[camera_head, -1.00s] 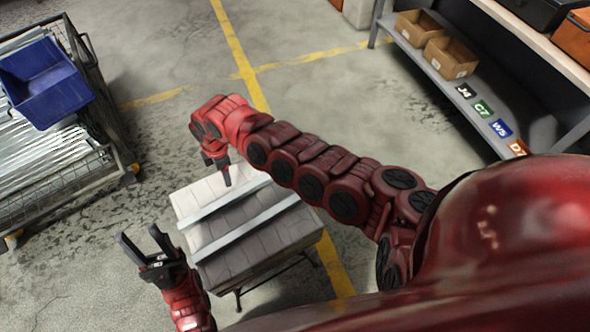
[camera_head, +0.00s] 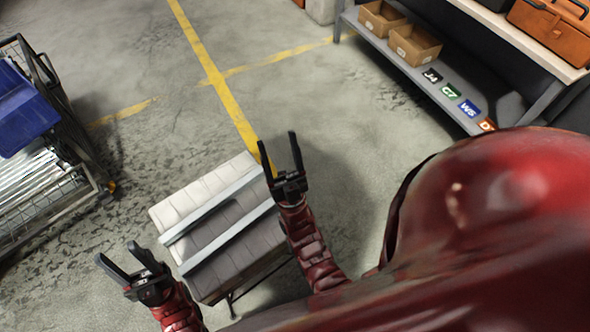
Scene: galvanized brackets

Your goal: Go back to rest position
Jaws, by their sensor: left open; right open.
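My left gripper (camera_head: 121,264) is open and empty, at the lower left, in front of and left of the padded bench. My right gripper (camera_head: 279,155) is open and empty, with its fingers pointing up the picture, beside the bench's right edge. Two galvanized brackets, long grey metal strips, lie roughly parallel and apart across the bench: the upper bracket (camera_head: 210,207) and the lower bracket (camera_head: 226,238). Neither gripper holds a bracket. The right end of the lower bracket is close to my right arm in the picture.
The light padded bench (camera_head: 172,212) stands on the concrete floor. A wire cage cart (camera_head: 66,193) with metal strips and a blue bin (camera_head: 22,110) is at the left. A shelf (camera_head: 445,98) with cardboard boxes (camera_head: 414,45) is at the upper right. Open floor lies between them.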

